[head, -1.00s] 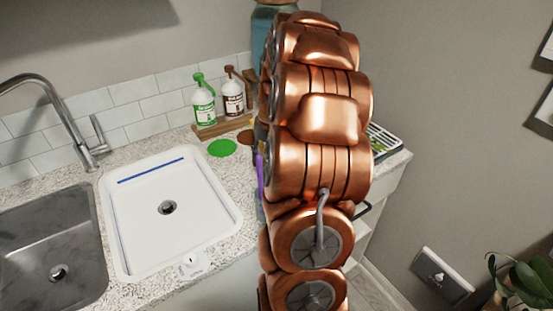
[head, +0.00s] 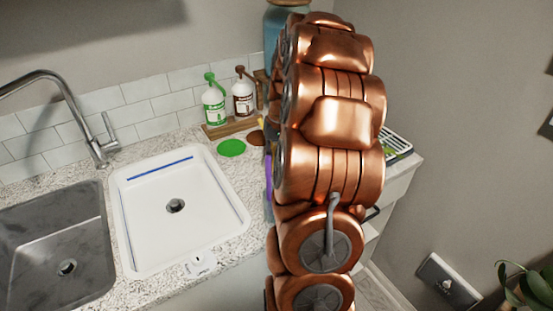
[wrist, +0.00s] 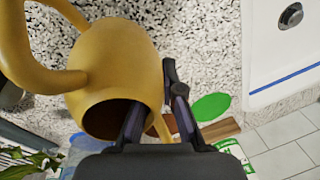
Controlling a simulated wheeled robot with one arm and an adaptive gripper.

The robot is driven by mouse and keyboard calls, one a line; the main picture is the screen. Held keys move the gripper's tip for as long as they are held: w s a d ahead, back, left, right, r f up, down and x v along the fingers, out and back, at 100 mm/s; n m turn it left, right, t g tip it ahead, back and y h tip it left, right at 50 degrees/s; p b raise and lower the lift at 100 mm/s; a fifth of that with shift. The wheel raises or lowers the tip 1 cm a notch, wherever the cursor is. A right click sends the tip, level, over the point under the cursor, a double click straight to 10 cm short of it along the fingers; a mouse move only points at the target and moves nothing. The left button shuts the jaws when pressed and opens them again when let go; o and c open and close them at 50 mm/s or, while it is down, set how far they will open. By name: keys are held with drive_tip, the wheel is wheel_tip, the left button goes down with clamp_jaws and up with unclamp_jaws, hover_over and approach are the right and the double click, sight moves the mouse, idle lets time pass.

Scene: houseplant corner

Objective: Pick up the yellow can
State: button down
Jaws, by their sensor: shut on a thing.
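The yellow can (wrist: 120,60) is a watering can with a curved handle and a round dark opening. It fills the upper left of the wrist view, with its opening towards me. My gripper (wrist: 154,95) is shut on the can's wall, one finger inside the opening and the other outside. The inner fingertip is hidden by the can. In the head view my copper arm covers the gripper and nearly all of the can. I cannot tell whether the can touches the counter.
A green disc (head: 231,148) and a brown disc (head: 256,138) lie on the counter. Behind them a green-labelled bottle (head: 214,104) and a brown-labelled bottle (head: 243,95) stand on a wooden board (head: 226,127). A white basin (head: 180,240) and a steel sink (head: 60,235) are at left.

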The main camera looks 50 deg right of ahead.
wheel_tip(320, 180, up, 28)
drive_tip(key=p, duration=0.4)
drive_tip(key=shift+f, duration=0.15)
idle(0.4)
